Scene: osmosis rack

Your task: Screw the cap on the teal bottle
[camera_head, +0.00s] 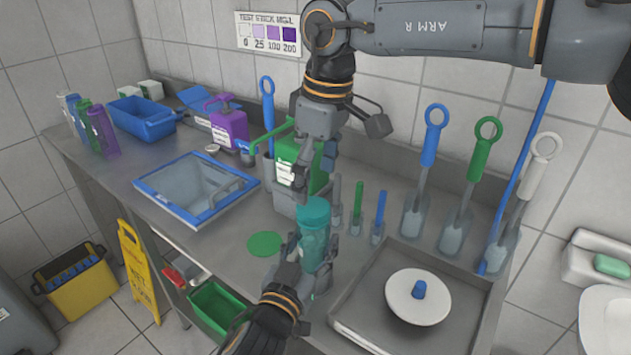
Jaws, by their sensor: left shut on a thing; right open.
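The teal bottle (313,242) stands upright near the front middle of the steel counter. A wider teal cap (314,211) sits on top of it; I cannot tell how tightly it is seated. My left gripper (313,258) is shut on the bottle's body from the front, one finger on each side. My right gripper (317,172) is open and points down above the cap, apart from it and a little behind. It partly hides the green jug.
A green jug (288,172) and several small coloured tubes (357,203) stand just behind the bottle. A green disc (265,244) lies to its left, near the sink (195,187). A tray (372,320) with a white lid (417,297) and upright scoops (458,222) are at right.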

